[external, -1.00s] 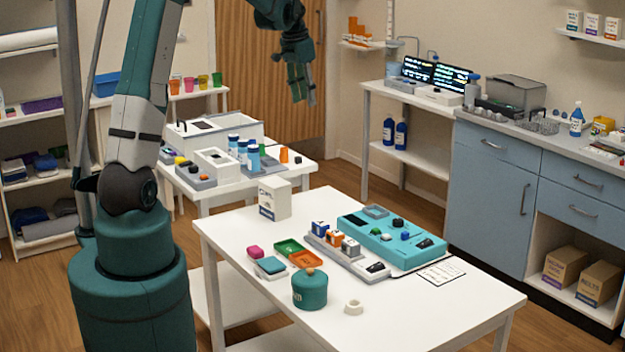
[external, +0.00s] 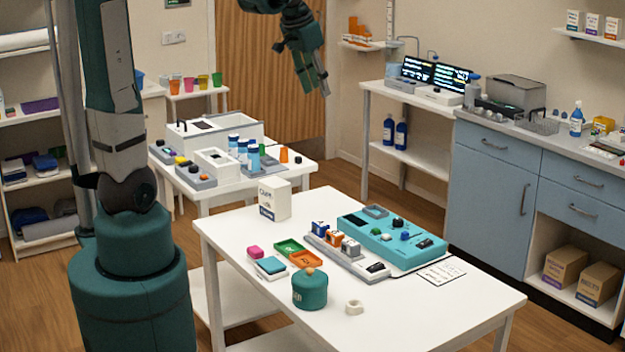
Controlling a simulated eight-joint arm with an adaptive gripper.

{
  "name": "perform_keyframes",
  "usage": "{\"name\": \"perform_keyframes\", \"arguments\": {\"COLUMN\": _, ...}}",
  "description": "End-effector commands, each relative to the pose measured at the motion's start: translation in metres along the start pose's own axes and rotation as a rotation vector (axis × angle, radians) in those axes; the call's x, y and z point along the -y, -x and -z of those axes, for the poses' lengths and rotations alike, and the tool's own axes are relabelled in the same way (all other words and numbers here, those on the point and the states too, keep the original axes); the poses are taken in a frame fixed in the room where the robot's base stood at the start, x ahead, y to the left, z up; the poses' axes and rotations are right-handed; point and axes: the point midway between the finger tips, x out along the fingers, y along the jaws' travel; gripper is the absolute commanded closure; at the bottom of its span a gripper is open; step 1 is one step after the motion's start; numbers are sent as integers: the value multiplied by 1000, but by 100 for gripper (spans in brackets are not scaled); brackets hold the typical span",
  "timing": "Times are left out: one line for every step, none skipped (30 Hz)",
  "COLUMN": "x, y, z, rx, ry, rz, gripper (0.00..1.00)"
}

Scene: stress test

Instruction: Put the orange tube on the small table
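A small orange cylinder (external: 284,155), which may be the orange tube, stands upright on the white middle table (external: 222,195), near its right end. An orange cup (external: 174,85) stands in a row of coloured cups on a small white table (external: 190,95) at the back left. I cannot tell for certain which table the task means. My gripper (external: 318,88) hangs in the air in front of the wooden door, well above and right of the orange cylinder. It touches nothing and no object shows in it. The fingers are too small to tell whether they are open.
Blue-capped bottles (external: 243,150) and a white device (external: 215,165) crowd the middle table beside the cylinder. The front white table (external: 420,310) holds a teal device (external: 395,240), a green pot (external: 310,289) and a white box (external: 274,198). Its front right is clear.

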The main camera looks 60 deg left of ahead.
Motion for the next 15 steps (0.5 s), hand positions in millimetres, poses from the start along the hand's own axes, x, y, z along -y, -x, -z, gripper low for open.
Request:
{"name": "perform_keyframes", "arguments": {"x": -12, "y": 6, "z": -8, "rx": -8, "ry": -3, "rz": -1, "gripper": 66}}
{"name": "perform_keyframes", "arguments": {"x": -17, "y": 9, "z": -12, "rx": -13, "ry": -2, "rz": -2, "gripper": 66}}
{"name": "perform_keyframes", "arguments": {"x": -24, "y": 13, "z": -17, "rx": -20, "ry": -1, "rz": -2, "gripper": 66}}
{"name": "perform_keyframes", "arguments": {"x": -30, "y": 16, "z": -21, "rx": -25, "ry": -1, "rz": -3, "gripper": 66}}
{"name": "perform_keyframes", "arguments": {"x": -36, "y": 19, "z": -25, "rx": -31, "ry": -2, "rz": -3, "gripper": 66}}
{"name": "perform_keyframes", "arguments": {"x": -42, "y": 23, "z": -30, "rx": -38, "ry": -1, "rz": -4, "gripper": 66}}
{"name": "perform_keyframes", "arguments": {"x": -48, "y": 26, "z": -35, "rx": -43, "ry": 0, "rz": -5, "gripper": 66}}
{"name": "perform_keyframes", "arguments": {"x": -53, "y": 28, "z": -39, "rx": -47, "ry": 0, "rz": -5, "gripper": 66}}
{"name": "perform_keyframes", "arguments": {"x": -60, "y": 31, "z": -45, "rx": -54, "ry": 0, "rz": -7, "gripper": 66}}
{"name": "perform_keyframes", "arguments": {"x": -65, "y": 34, "z": -49, "rx": -60, "ry": 0, "rz": -7, "gripper": 66}}
{"name": "perform_keyframes", "arguments": {"x": -70, "y": 36, "z": -54, "rx": -65, "ry": 2, "rz": -8, "gripper": 66}}
{"name": "perform_keyframes", "arguments": {"x": -76, "y": 39, "z": -60, "rx": -72, "ry": 2, "rz": -9, "gripper": 66}}
{"name": "perform_keyframes", "arguments": {"x": -81, "y": 41, "z": -65, "rx": -77, "ry": 2, "rz": -11, "gripper": 66}}
{"name": "perform_keyframes", "arguments": {"x": -86, "y": 43, "z": -70, "rx": -82, "ry": 2, "rz": -12, "gripper": 66}}
{"name": "perform_keyframes", "arguments": {"x": -92, "y": 45, "z": -76, "rx": -89, "ry": 3, "rz": -13, "gripper": 66}}
